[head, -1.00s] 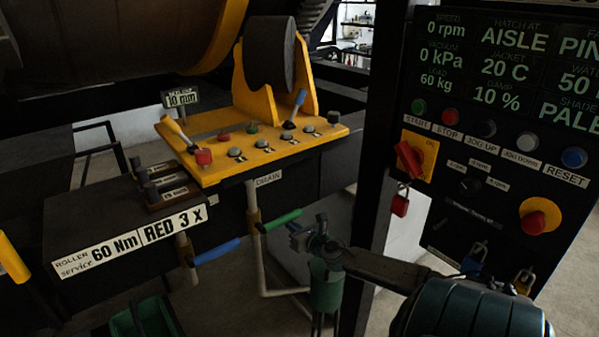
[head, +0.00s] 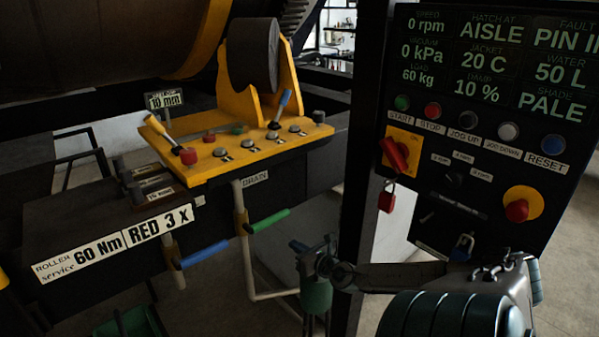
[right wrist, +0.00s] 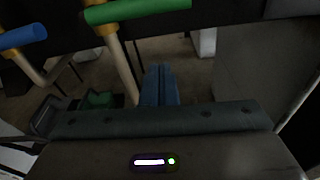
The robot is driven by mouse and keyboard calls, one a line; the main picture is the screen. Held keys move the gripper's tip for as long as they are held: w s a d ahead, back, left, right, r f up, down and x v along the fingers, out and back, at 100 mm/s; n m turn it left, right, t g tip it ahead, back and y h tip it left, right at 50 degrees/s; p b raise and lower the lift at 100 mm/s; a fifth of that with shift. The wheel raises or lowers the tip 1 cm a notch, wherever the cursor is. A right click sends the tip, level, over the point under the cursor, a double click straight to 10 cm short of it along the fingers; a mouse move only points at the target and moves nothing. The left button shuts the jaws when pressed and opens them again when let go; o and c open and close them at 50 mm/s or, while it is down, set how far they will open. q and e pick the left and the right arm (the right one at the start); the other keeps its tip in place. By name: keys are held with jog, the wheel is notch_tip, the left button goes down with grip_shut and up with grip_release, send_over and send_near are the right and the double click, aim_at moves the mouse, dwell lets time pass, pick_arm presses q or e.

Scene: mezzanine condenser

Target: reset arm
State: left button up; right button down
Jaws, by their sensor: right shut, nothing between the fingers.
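My right gripper (head: 298,246) is at the lower middle of the head view, in front of the machine and below the green handle (head: 268,221). In the right wrist view its two blue fingers (right wrist: 158,70) are pressed together with nothing between them. The green handle crosses the top of that view (right wrist: 135,10), beyond the fingertips and apart from them. The blue handle (head: 204,255) is to the left, and it also shows in the right wrist view (right wrist: 22,37). My left gripper is out of view.
A yellow console (head: 180,168) with levers and buttons stands behind. A dark control panel (head: 440,200) with a red padlock (head: 387,197) is close on the right, above my right arm. A drain pipe (head: 247,270) runs down behind the handles. A green crate (head: 150,318) is on the floor.

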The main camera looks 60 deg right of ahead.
jog(key=shift+s+a, duration=0.1)
jog(key=shift+s, duration=0.45)
